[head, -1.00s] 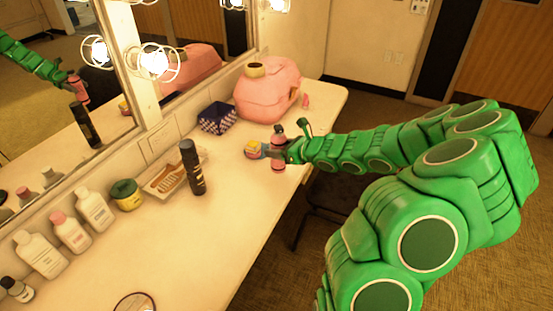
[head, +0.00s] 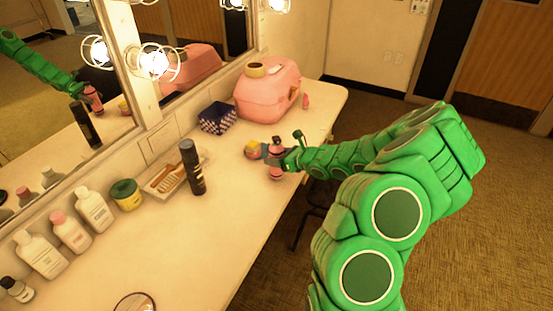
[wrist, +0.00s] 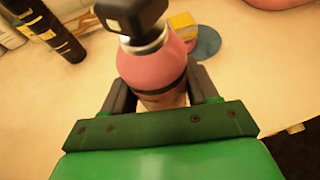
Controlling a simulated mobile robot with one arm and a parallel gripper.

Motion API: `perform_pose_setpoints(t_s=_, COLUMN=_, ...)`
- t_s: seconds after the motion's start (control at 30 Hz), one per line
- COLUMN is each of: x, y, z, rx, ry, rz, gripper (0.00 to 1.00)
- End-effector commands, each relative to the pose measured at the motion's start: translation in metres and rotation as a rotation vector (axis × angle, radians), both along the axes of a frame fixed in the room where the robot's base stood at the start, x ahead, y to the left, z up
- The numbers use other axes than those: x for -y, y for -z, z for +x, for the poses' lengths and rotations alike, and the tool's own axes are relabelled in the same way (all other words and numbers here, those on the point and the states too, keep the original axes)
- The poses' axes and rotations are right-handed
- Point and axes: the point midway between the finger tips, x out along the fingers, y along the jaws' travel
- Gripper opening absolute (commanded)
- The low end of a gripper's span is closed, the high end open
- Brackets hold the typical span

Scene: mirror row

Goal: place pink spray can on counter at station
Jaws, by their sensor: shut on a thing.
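The pink spray can (head: 276,173) has a dark cap and stands roughly upright in my gripper (head: 284,160), at the front edge side of the white counter (head: 240,222). In the wrist view the can (wrist: 152,72) sits between the two dark fingers of my gripper (wrist: 160,95), which are shut on it. The can's lower part is partly hidden there. I cannot tell whether its base touches the counter.
A black can (head: 192,168), a tray with brushes (head: 166,182), a dark patterned box (head: 217,118) and a pink case (head: 267,92) stand toward the mirror. The counter's near middle is clear.

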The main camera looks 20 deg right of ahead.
Motion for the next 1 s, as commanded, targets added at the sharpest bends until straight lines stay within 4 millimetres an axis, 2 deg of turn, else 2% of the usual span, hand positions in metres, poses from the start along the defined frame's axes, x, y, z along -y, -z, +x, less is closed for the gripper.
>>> perform_pose_setpoints(t_s=0.1, x=-0.0002, y=0.0077, z=0.0002, rx=0.001, ry=0.000, rz=0.001, gripper=0.19)
perform_pose_setpoints(t_s=0.5, x=-0.0004, y=0.0104, z=0.0004, rx=0.003, ry=0.000, rz=0.001, gripper=0.19)
perform_pose_setpoints(t_s=0.53, x=-0.0004, y=0.0107, z=0.0004, rx=0.003, ry=-0.001, rz=0.000, gripper=0.60)
perform_pose_setpoints(t_s=0.67, x=-0.0003, y=0.0105, z=0.0003, rx=0.003, ry=-0.001, rz=0.000, gripper=0.80)
perform_pose_setpoints(t_s=0.7, x=-0.0002, y=0.0105, z=0.0003, rx=0.004, ry=-0.001, rz=0.000, gripper=0.84)
perform_pose_setpoints(t_s=1.0, x=0.0000, y=0.0096, z=0.0002, rx=0.003, ry=0.000, rz=0.001, gripper=0.84)
